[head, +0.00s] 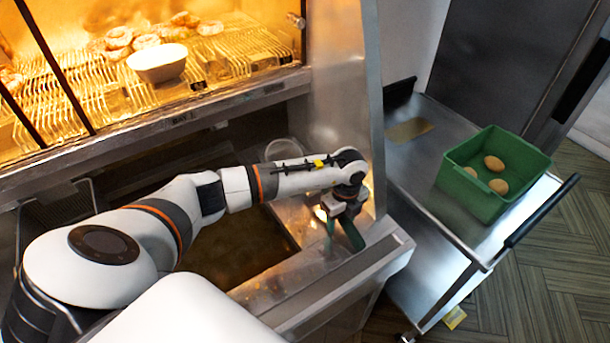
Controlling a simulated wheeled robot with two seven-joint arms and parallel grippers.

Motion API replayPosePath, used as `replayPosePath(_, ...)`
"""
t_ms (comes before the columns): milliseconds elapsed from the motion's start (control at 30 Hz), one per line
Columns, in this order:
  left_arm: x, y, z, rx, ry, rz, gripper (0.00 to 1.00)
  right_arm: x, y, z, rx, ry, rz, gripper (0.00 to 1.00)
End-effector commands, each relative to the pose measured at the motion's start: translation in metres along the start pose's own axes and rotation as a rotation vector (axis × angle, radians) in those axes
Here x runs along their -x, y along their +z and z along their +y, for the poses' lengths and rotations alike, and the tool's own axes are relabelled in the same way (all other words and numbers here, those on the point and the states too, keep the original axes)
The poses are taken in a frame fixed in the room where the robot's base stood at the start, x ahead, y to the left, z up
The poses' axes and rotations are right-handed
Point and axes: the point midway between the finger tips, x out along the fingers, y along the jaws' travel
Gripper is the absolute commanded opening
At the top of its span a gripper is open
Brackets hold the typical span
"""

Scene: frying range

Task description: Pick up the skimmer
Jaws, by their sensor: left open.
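I cannot clearly make out a skimmer in the head view. A round, pale-rimmed thing (283,150) sits behind my left forearm, at the back of the fryer; its lower part is hidden, and I cannot tell whether it is the skimmer's head or a container. My left gripper (342,236) points down over the fryer's right end, beside the steel side panel. Its two greenish fingers are apart, and I see nothing held between them. My left arm covers much of the fryer. My right gripper is out of view.
The fryer's dark oil vat (240,246) lies below my arm, with a wire basket (60,213) at left. A lit rack above holds fried food and a white bowl (157,63). At right, a steel cart (425,165) carries a green bin (478,207) with several brown, rounded items.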

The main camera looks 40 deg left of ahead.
Motion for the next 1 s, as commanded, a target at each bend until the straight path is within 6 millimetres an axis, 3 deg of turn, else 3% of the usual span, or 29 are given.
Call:
replayPosePath(200,-0.001,0.0,0.0,-0.001,0.0,0.0,0.53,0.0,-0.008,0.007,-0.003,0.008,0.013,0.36)
replayPosePath(533,-0.001,0.0,0.0,-0.001,0.0,0.0,0.0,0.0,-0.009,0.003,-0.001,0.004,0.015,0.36)
replayPosePath(833,0.002,0.0,0.001,-0.001,0.003,0.001,0.0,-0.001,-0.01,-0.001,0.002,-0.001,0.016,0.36)
replayPosePath(1000,0.02,-0.001,0.001,-0.002,0.006,0.003,0.0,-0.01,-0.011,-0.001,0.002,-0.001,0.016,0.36)
